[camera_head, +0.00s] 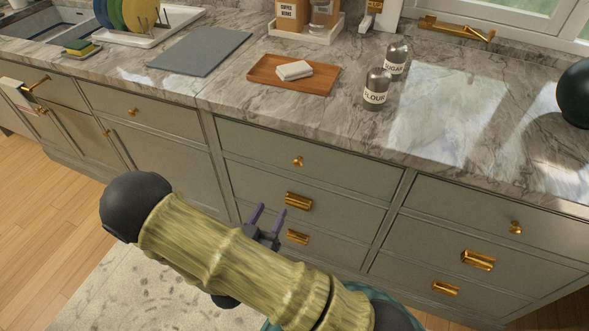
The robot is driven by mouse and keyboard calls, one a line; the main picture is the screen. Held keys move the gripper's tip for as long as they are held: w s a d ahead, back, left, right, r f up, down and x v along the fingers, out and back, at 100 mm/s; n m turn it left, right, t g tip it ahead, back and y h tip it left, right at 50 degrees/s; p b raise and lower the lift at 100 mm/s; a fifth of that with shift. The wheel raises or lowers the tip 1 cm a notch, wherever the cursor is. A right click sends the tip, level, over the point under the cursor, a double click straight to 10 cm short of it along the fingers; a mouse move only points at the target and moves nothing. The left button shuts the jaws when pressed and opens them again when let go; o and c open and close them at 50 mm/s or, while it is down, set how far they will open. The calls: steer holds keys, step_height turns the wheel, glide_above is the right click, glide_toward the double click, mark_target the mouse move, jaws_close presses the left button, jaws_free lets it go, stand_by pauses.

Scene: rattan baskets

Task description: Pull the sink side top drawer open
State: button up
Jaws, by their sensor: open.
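The sink (45,22) is at the top left. Nearest it, a wide grey-green front with a gold bar handle (37,84) sits below the counter. To its right is a shut top drawer (160,119) with a gold knob. Further right, a stack of drawers has a shut top drawer (340,166) with a gold knob (297,161). Which one the task names is not marked. My gripper (270,211), with two purple fingers, is open and empty. It appears in front of the middle stack, below and left of that knob. My arm hides part of the lower fronts.
Another drawer stack (465,224) with gold pulls stands at the right. A pale rug (120,275) lies on the wooden floor.

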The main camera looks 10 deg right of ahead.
mark_target(297, 165)
steer(key=x, duration=1.7)
steer(key=shift+c, duration=0.4)
jaws_close()
